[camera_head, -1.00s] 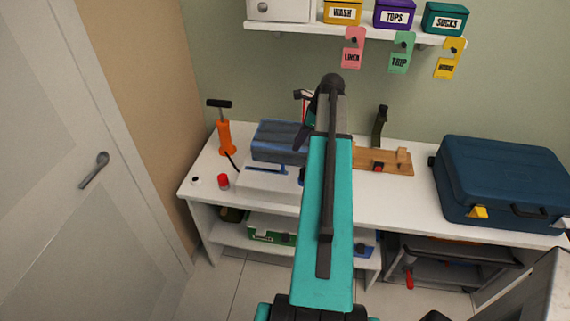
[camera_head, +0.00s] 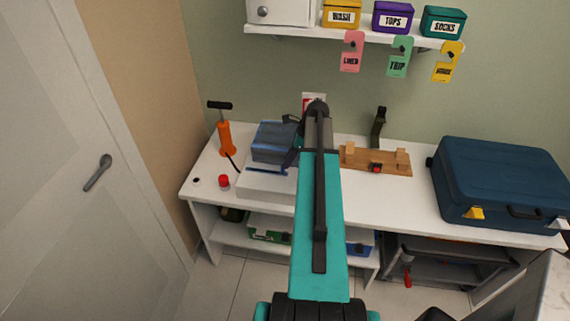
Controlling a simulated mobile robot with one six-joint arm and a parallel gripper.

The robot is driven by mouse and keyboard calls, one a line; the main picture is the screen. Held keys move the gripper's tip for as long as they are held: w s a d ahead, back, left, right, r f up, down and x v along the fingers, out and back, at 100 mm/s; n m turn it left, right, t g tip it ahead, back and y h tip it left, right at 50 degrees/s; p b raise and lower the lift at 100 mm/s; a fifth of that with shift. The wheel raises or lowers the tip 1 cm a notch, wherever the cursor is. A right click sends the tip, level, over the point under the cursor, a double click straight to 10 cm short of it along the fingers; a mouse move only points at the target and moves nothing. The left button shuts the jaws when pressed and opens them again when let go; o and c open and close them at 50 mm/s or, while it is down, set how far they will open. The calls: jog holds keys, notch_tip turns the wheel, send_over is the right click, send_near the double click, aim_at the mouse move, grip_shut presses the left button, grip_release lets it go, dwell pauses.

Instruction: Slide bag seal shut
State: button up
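A bag (camera_head: 272,141) with dark blue contents lies on a white raised platform (camera_head: 262,186) on the left half of the white bench. A thin blue strip (camera_head: 266,171) runs along the bag's front edge; it looks like the seal, but its slider cannot be made out. My teal and black arm reaches forward over the bench and hides the right end of the bag and platform. My gripper (camera_head: 294,136) is at the bag's right side, mostly hidden behind the arm. Whether it touches the bag or is open cannot be told.
An orange hand pump (camera_head: 225,132) and a red cap (camera_head: 224,181) stand left of the bag. A wooden fixture (camera_head: 376,160) sits right of the arm, and a blue suitcase (camera_head: 499,183) fills the bench's right end. A shelf (camera_head: 357,35) with labelled boxes hangs above.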

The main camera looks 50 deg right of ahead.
aim_at(283, 169)
jog(key=shift+p+x, duration=0.5)
jog(key=shift+x, duration=1.6)
grip_shut()
